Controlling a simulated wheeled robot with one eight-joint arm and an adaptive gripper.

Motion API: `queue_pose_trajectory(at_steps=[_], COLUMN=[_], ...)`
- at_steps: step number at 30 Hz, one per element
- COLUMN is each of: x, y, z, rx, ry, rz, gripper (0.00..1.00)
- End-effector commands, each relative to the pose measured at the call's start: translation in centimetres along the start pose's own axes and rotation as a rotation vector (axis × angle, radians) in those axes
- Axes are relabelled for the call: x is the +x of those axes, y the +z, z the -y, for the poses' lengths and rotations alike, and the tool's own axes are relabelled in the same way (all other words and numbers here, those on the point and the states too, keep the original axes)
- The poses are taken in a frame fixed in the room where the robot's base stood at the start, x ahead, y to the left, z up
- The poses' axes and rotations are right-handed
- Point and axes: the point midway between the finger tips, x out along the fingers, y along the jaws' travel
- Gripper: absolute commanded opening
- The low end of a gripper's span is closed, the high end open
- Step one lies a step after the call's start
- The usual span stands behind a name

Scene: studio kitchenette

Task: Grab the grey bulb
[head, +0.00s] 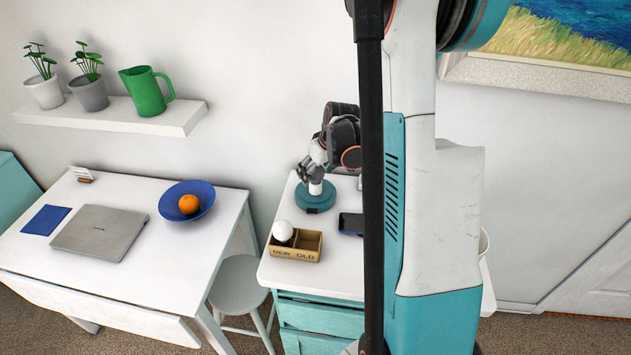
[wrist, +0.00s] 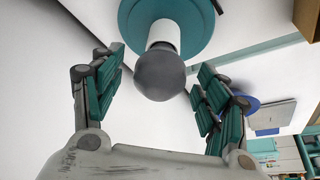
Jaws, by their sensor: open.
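The grey bulb (wrist: 160,75) is a dark round globe seated in a white socket (wrist: 164,37) on a round teal base (wrist: 199,27) in the wrist view. My gripper (wrist: 161,60) is open, with one finger on each side of the bulb and visible gaps between. In the head view my gripper (head: 310,169) is right over the teal lamp base (head: 316,199) and largely hides the bulb. I cannot tell from there how deep the bulb sits between the fingers.
A wooden tray (head: 295,254) marked NEW and OLD stands in front of the lamp. A white bulb (head: 282,231) is in its NEW side; the OLD side looks empty. A dark phone-like object (head: 351,223) lies right of the lamp. A white stool (head: 239,283) stands left.

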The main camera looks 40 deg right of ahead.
Motion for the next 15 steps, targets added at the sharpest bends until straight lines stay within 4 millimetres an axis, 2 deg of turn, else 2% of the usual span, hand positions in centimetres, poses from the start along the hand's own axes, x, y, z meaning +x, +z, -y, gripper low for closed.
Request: queue_pose_trajectory(at_steps=[5, 11, 12, 15], x=[-0.04, -0.05, -0.05, -0.05], y=[-0.02, -0.02, -0.01, -0.01], z=[0.0, -0.01, -0.01, -0.01], rx=[0.0, 0.0, 0.0, 0.0], ry=[0.0, 0.0, 0.0, 0.0], rz=[0.0, 0.0, 0.0, 0.0], gripper=[0.68, 0.23, 0.2, 0.2])
